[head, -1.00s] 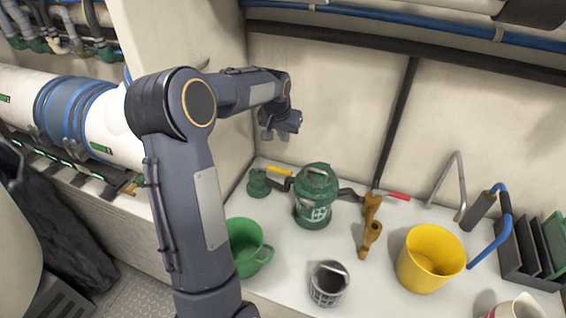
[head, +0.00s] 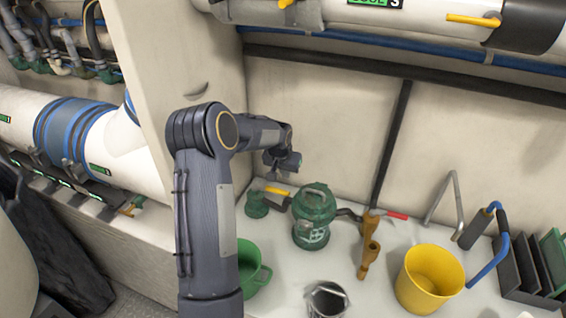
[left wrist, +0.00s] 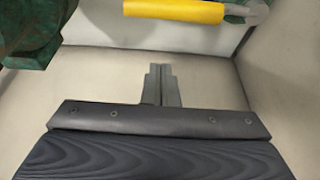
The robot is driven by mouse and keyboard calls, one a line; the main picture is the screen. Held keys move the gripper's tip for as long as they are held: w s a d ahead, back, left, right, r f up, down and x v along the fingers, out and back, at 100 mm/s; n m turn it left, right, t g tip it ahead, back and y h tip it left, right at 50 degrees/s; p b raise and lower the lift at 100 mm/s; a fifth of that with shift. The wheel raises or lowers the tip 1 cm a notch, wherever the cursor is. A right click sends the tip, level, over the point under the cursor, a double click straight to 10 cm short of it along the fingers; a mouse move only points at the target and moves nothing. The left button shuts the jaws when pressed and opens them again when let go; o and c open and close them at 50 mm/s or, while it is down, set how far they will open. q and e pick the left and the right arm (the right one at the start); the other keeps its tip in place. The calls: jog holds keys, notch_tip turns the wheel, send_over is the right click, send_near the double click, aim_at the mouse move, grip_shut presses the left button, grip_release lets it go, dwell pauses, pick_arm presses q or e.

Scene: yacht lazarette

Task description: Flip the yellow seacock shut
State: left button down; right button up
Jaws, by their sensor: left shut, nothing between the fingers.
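The yellow seacock's yellow lever (head: 278,190) sits low against the back wall, between a small green fitting (head: 256,205) and the large green strainer-like body (head: 311,216). The lever lies roughly level. In the left wrist view the yellow lever (left wrist: 175,10) crosses the top edge, beyond the fingertips, with a metal end at its right. My left gripper (head: 281,163) is just above the lever in the head view, apart from it. Its fingers (left wrist: 161,85) are shut together with nothing between them. My right gripper is not in view.
A red-handled lever (head: 396,215) and a brass fitting (head: 370,248) are right of the green body. A pipe with another yellow lever (head: 474,20) runs overhead.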

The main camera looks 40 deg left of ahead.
pick_arm(q)
jog(key=s, duration=0.2)
jog(key=s+d+f, duration=0.1)
jog(key=shift+s+p, duration=0.35)
jog(key=shift+d, duration=0.1)
jog(key=shift+s, duration=0.1)
jog(key=shift+s+d+m, duration=0.1)
jog(key=shift+s+m, duration=0.05)
jog(key=shift+m, duration=0.25)
